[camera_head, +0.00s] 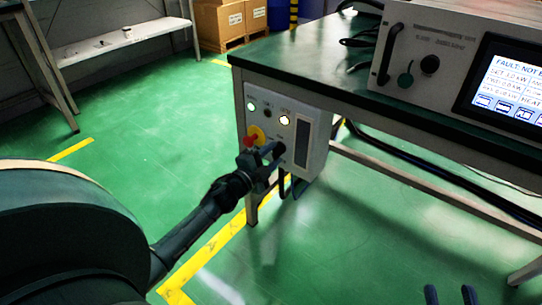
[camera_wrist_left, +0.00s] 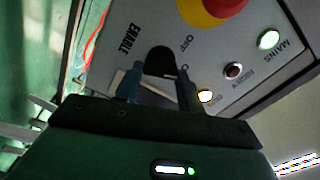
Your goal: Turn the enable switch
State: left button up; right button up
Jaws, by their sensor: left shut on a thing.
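The enable switch is a black knob (camera_wrist_left: 160,62) on the face of a grey control box (camera_head: 312,160), beside the ENABLE lettering in the left wrist view. In the head view the knob (camera_head: 280,147) is partly covered by my left gripper (camera_head: 270,157). My left gripper (camera_wrist_left: 158,88) has one finger on each side of the knob and is shut on it. The knob's exact turn angle is hard to tell. My right gripper (camera_head: 450,296) shows only its two fingertips at the bottom edge, apart, with nothing between them.
A red and yellow emergency button (camera_head: 254,136) sits next to the switch, with lit indicators (camera_head: 284,120) above. The box hangs under a green-topped table (camera_head: 300,70). A generator (camera_head: 440,60) on top has a screen (camera_head: 508,80) showing a fault message. Cables hang below the box.

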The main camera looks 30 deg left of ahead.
pick_arm(q)
jog(key=shift+f+m, duration=0.1)
jog(key=shift+m, duration=0.6)
pick_arm(e)
jog(key=shift+r, duration=0.5)
pick_arm(q)
jog(key=o, duration=1)
pick_arm(e)
jog(key=shift+f, duration=0.35)
pick_arm(q)
jog(key=s+a+p, duration=0.1)
jog(key=s+p, duration=0.2)
jog(key=s, duration=1)
pick_arm(e)
jog(key=shift+s+d+n, duration=0.2)
jog(key=shift+d+n, duration=0.05)
jog(key=shift+n, duration=0.15)
